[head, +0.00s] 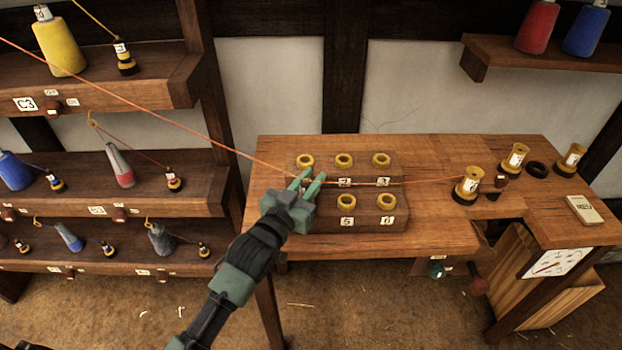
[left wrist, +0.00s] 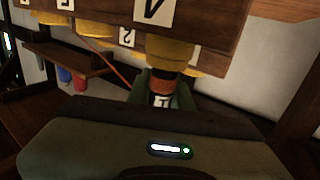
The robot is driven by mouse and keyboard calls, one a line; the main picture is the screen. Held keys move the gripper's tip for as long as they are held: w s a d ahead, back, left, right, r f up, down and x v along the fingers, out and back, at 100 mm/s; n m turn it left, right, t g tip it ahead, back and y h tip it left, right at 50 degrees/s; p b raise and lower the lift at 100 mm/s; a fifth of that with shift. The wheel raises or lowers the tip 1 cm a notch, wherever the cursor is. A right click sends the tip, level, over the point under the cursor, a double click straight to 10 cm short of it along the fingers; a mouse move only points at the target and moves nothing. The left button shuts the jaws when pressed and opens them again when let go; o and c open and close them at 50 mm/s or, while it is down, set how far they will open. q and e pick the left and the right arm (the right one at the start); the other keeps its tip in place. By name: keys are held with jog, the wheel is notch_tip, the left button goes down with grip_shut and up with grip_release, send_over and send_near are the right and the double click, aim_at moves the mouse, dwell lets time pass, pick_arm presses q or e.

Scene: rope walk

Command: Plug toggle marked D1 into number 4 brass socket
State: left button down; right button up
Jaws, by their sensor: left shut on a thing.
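The wooden socket block (head: 375,222) stands on the bench with brass sockets in two rows. Number 4 socket (left wrist: 170,52) shows in the left wrist view below its "4" label (left wrist: 155,10); in the head view my gripper hides it. My left gripper (head: 309,184) is shut on a small toggle (left wrist: 164,86) with an orange band and a white tag, its mark unreadable here. The toggle is lined up with the number 4 socket, end against its mouth; I cannot tell whether it is inside. My right gripper is out of view.
An orange line (head: 150,104) runs from the upper left to the block, and on toward a yellow spool (head: 468,185). Sockets 5 (head: 347,201) and 6 (head: 387,202) look empty. Shelves with cones and toggles stand left. The bench front right of the block is clear.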

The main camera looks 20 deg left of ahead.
aim_at(303, 190)
pick_arm(q)
jog(key=c, duration=1.5)
grip_release()
jog(key=shift+c, duration=0.2)
jog(key=shift+s, duration=0.1)
jog(key=shift+p+v, duration=1.3)
jog(key=shift+v, duration=1.4)
jog(key=p+v, duration=0.1)
jog(key=v, duration=0.4)
jog(key=shift+s+a+p, duration=0.15)
jog(key=shift+s+p, duration=0.1)
jog(key=shift+p, duration=0.15)
